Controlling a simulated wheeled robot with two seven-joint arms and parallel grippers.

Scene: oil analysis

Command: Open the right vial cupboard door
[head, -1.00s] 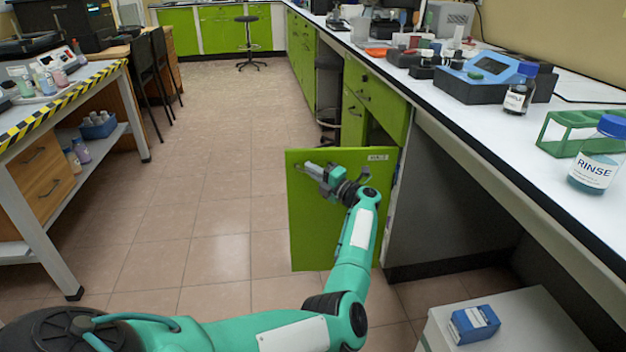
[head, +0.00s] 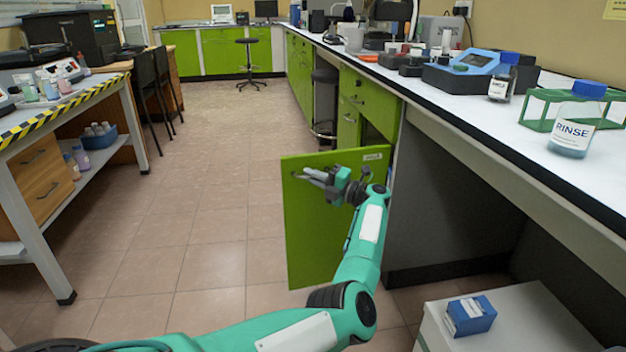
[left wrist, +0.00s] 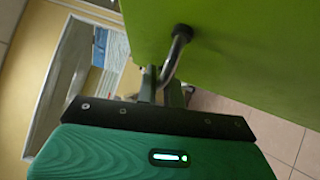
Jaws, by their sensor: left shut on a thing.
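The green right vial cupboard door (head: 318,230) stands swung out from the cabinet under the right-hand bench, with a pale label near its top edge. My left gripper (head: 312,175) is at the upper part of the door, on its handle. In the left wrist view the curved metal door handle (left wrist: 177,55) runs between the fingers of my left gripper (left wrist: 162,88), which are shut on it. The green door face (left wrist: 240,50) fills the upper right of that view. The cupboard's inside is mostly hidden behind the door and my arm. My right gripper is not in view.
The white bench (head: 480,120) runs along the right, bearing a RINSE bottle (head: 572,125), a green rack (head: 540,108) and a blue device (head: 470,65). A blue box (head: 468,316) lies on a white cabinet (head: 540,325) at lower right. The tiled floor (head: 200,220) left of the door is clear.

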